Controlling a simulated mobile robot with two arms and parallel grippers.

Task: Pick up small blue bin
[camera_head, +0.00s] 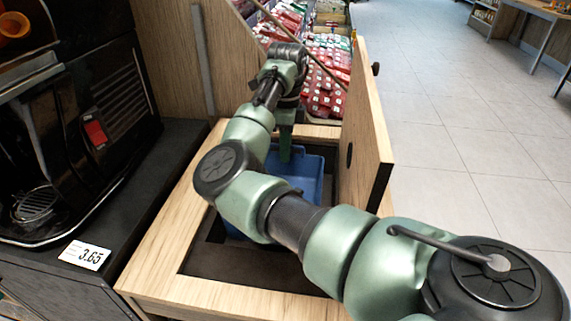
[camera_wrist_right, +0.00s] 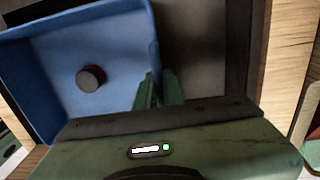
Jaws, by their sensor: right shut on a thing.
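The small blue bin (camera_head: 308,178) sits inside the open wooden cabinet, partly hidden behind my right arm. In the right wrist view the bin (camera_wrist_right: 55,50) fills the left side, and its inside is visible. A small round grey and dark red thing (camera_wrist_right: 91,78) lies in it. My right gripper (camera_head: 285,152) reaches down to the bin's far part. In the wrist view its green fingers (camera_wrist_right: 158,88) are shut on the bin's side wall, one on each side. My left gripper is not in view.
The wooden cabinet frame (camera_head: 165,278) surrounds the bin closely, with a dark floor inside. Its door panel (camera_head: 368,130) stands upright at the right. A black juicer machine (camera_head: 90,110) with a price tag (camera_head: 85,255) is at the left. Tiled floor (camera_head: 460,120) is clear at the right.

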